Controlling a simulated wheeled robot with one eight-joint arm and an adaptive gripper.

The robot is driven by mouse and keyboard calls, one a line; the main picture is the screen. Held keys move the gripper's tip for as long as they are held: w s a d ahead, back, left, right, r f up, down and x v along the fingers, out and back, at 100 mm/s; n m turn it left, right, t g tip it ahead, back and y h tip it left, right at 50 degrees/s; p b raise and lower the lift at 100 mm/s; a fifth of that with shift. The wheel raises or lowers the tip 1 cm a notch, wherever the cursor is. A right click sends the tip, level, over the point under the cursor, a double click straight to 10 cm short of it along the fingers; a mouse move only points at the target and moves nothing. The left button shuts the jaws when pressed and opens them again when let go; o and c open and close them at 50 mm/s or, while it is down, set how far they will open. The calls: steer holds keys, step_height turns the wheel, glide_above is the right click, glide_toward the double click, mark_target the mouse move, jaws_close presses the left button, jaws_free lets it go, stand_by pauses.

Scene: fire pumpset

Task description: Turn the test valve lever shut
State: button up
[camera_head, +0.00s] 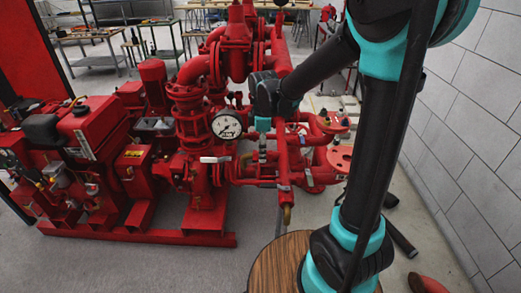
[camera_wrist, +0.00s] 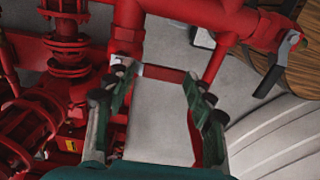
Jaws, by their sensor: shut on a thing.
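My gripper (camera_head: 262,148) points down in front of the red pipework, just right of the round pressure gauge (camera_head: 227,125). In the wrist view its two dark green fingers (camera_wrist: 158,80) stand either side of a short red bar with a pale end (camera_wrist: 163,73), which looks like the test valve lever. The gripper is shut on it, with the fingers still well apart. In the head view the gripper hides the held part. The bar's pivot and exact turn cannot be made out.
A pale lever (camera_head: 215,159) lies below the gauge. Red pipes crowd the gripper. A round wooden table (camera_head: 272,262) stands in front, and a block wall (camera_head: 475,90) at right.

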steer(key=shift+a, duration=0.1)
steer(key=o, duration=1.7)
steer(key=shift+r, duration=0.1)
step_height(320, 180, up, 12)
steer(key=shift+s, duration=0.1)
